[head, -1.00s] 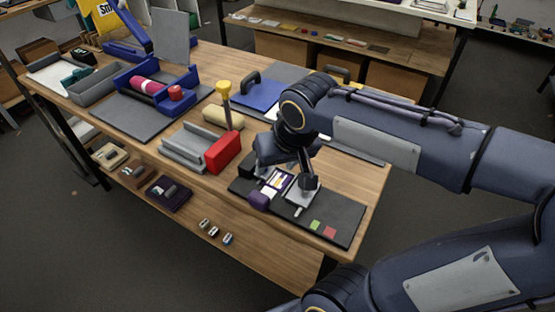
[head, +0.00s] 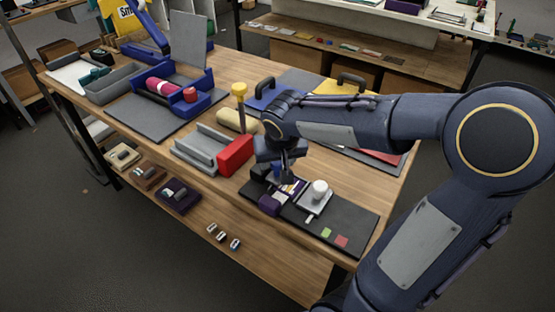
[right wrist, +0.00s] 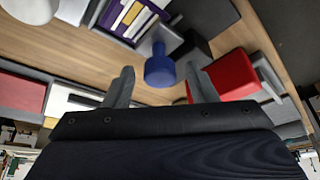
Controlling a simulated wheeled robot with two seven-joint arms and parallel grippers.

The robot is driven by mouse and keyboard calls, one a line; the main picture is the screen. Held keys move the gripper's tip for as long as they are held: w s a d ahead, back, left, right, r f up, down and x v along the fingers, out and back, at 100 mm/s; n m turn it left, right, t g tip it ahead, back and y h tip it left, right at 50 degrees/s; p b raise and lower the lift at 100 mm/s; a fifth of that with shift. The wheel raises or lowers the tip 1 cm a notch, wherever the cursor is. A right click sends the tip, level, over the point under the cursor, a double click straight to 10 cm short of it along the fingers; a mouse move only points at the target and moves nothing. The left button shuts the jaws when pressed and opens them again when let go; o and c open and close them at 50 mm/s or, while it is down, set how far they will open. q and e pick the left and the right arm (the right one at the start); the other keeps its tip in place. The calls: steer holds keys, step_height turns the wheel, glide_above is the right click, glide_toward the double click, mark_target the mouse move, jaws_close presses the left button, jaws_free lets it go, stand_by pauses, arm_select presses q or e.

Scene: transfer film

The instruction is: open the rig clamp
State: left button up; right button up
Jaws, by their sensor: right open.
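The rig is a dark board (head: 355,217) at the table's front right edge. On it lies a purple film holder with striped cards, which shows in the right wrist view (right wrist: 130,14), and a plate with a white knob (head: 319,188). A round blue knob (right wrist: 162,70) stands beside the film holder, near a black block (right wrist: 193,46); it looks like the clamp's handle. My right gripper (head: 281,170) is over this end of the board. Its open fingers (right wrist: 160,78) point toward the blue knob, one on each side in the picture; whether they touch it I cannot tell.
A red block (head: 235,154) and grey channel (head: 198,149) stand left of the board. A yellow-topped post (head: 240,100) rises behind. A blue cradle with a pink roll (head: 160,87) is farther left. Green and red squares mark the board's right end.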

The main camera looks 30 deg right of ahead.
steer(key=c, duration=1)
steer(key=shift+w+a+r+g+p, duration=0.25)
steer(key=shift+w+r+g+p, duration=0.25)
steer(key=shift+p, duration=0.5)
steer(key=g+p, duration=0.1)
steer(key=w+g+h+p, duration=0.1)
steer(key=p, duration=0.1)
steer(key=shift+w+a+n+g+h, duration=0.25)
steer(key=shift+a+n+g+h, duration=0.05)
steer(key=shift+g, duration=0.1)
steer(key=shift+w+a+f+g+h+p, duration=0.15)
steer(key=shift+w+g+h+p, duration=0.15)
steer(key=shift+g+p, duration=0.4)
steer(key=shift+w+a+f+g+h+p, duration=0.1)
steer(key=shift+w+a+g+h+p, duration=0.1)
steer(key=shift+w+g+p, duration=0.45)
steer(key=shift+s, duration=0.25)
steer(key=o, duration=1)
